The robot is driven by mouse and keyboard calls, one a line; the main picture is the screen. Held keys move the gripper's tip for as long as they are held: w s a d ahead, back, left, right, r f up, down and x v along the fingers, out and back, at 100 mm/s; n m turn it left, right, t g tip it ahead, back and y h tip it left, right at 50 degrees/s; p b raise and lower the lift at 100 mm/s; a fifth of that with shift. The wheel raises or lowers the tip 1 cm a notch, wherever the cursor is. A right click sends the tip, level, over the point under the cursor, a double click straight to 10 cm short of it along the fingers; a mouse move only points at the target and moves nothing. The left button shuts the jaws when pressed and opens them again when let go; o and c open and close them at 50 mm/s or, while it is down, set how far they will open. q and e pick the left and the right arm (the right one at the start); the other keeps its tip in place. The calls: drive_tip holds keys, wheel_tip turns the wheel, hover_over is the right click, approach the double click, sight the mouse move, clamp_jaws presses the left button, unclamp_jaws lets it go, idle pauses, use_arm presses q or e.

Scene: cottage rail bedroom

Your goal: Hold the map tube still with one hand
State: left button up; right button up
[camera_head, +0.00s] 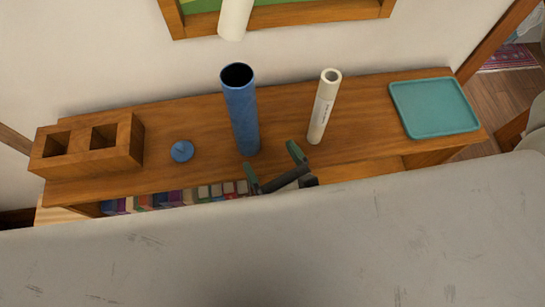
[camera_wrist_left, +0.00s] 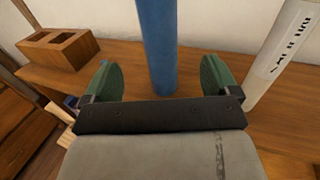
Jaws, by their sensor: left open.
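The blue map tube (camera_head: 243,115) stands upright on the wooden shelf, its dark open top facing up. It also shows in the left wrist view (camera_wrist_left: 158,40), with its top cut off. A round blue cap (camera_head: 182,151) lies on the shelf left of the tube. My left gripper (camera_head: 274,167) is open and empty, low on the near side of the tube. In the left wrist view its green-padded fingers (camera_wrist_left: 159,79) appear on either side of the tube, with gaps on both sides. My right gripper is not in view.
A white printed roll (camera_head: 322,110) stands right of the tube. A teal tray (camera_head: 434,108) lies at the shelf's right end, a wooden two-hole block (camera_head: 88,148) at its left. Books (camera_head: 180,197) fill the level below. A white cylinder (camera_head: 235,15), cut off, shows at the top.

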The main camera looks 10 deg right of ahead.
sight(250, 126)
use_arm(q)
drive_tip(key=x, duration=1.2)
drive_tip(key=shift+s, duration=0.1)
drive_tip(key=c, duration=1.1)
